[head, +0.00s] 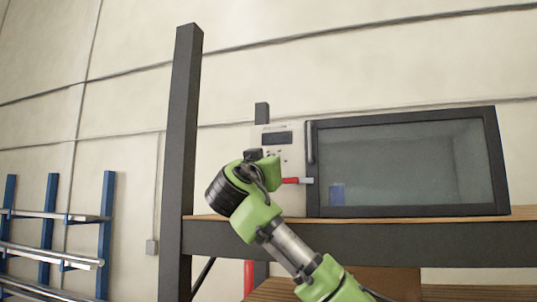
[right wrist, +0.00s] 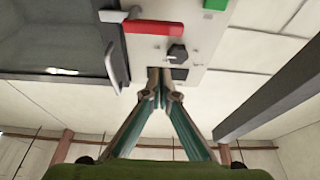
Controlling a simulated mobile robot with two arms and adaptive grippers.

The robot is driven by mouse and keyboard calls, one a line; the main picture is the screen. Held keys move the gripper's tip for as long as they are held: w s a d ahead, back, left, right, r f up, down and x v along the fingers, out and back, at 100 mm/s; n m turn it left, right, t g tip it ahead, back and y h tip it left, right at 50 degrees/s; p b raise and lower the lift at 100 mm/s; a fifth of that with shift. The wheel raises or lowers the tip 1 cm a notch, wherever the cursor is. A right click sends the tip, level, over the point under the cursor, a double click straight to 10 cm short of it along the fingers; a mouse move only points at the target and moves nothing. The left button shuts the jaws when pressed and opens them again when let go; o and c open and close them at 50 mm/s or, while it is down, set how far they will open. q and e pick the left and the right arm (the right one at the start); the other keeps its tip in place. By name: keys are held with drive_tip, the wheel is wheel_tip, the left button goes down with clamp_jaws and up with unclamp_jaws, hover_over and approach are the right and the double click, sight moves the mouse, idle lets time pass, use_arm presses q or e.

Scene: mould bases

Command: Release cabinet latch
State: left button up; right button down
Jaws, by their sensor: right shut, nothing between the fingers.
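The cabinet has a dark-framed glass door (head: 405,165) that looks closed, with a vertical handle (head: 311,145) at its left edge. The latch has a red grip (head: 291,180) and a grey end reaching right to the door frame; it lies horizontal. In the right wrist view the red grip (right wrist: 160,27) and the door handle (right wrist: 116,68) appear near the top. My left gripper is out of view.
The light control panel (head: 274,138) has a small display, and the right wrist view shows its black knob (right wrist: 177,54) and a green part (right wrist: 215,4). The cabinet stands on a wooden-topped shelf (head: 400,215) beside a dark post (head: 182,120). A blue rack (head: 108,205) stands left.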

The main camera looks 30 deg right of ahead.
sight(293, 181)
use_arm(q)
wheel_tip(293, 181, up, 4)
drive_tip(key=p, duration=0.3)
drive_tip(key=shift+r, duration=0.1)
use_arm(e)
drive_tip(key=w+d+f, duration=0.2)
drive_tip(key=f, duration=0.1)
drive_tip(key=shift+d, duration=0.2)
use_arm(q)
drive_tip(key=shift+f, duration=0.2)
